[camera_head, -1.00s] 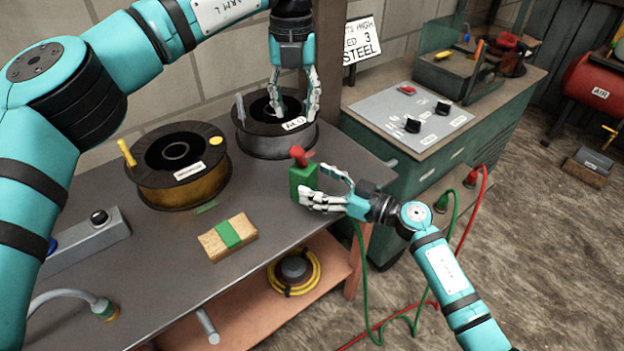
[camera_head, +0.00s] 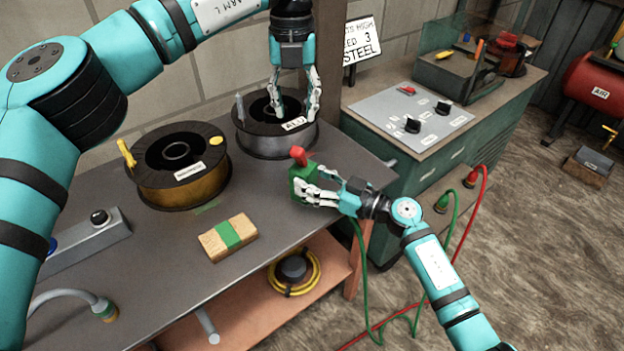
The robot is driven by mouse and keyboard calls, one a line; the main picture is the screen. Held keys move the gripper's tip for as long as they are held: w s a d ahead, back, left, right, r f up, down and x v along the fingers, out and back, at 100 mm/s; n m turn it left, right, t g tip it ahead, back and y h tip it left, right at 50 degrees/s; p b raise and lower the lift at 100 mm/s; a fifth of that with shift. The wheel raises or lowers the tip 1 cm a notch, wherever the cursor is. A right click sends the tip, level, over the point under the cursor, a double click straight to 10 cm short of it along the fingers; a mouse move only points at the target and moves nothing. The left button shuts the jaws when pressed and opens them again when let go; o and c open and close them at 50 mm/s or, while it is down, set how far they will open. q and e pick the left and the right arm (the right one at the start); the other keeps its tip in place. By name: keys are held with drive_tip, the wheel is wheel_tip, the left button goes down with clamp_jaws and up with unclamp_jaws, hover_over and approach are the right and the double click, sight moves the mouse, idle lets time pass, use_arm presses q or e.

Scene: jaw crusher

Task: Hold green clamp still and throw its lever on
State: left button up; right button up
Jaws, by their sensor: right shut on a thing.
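The green clamp (camera_head: 301,174) stands at the right edge of the bench, with a short red lever (camera_head: 298,154) on its top. My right gripper (camera_head: 312,187) is shut on the green clamp from the right, and its fingers hide part of the clamp's side. A green cable (camera_head: 362,272) hangs down below the clamp. My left gripper (camera_head: 294,105) is open and points down over the grey spool (camera_head: 262,142) labelled ALU, behind the clamp and above it in the picture. Nothing shows between its fingers.
A gold spool (camera_head: 182,190) and a wooden block with a green band (camera_head: 228,237) lie to the left on the bench (camera_head: 170,300). A green cabinet with a control panel (camera_head: 408,118) stands to the right. Bare bench top lies between block and clamp.

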use_arm(q)
drive_tip(key=shift+f, duration=0.1)
drive_tip(key=c, duration=0.3)
drive_tip(key=shift+a+f, duration=0.15)
drive_tip(key=shift+f, duration=0.1)
drive_tip(key=shift+c, duration=1)
drive_tip(key=s+a+f+m, duration=0.1)
drive_tip(key=s+a+f+m+t+h, duration=0.1)
drive_tip(key=f, duration=0.1)
drive_tip(key=s+a+f+m+t, duration=0.1)
drive_tip(key=a+f, duration=0.1)
drive_tip(key=shift+s, duration=0.25)
clamp_jaws()
drive_tip(key=s+a+m+t+h, duration=0.3)
drive_tip(key=s+t, duration=0.1)
drive_tip(key=s, duration=0.4)
drive_tip(key=shift+s+a+r+t, duration=0.2)
drive_tip(key=shift+s+a+t, duration=0.1)
drive_tip(key=shift+s+a, duration=0.1)
drive_tip(key=shift+w, duration=0.1)
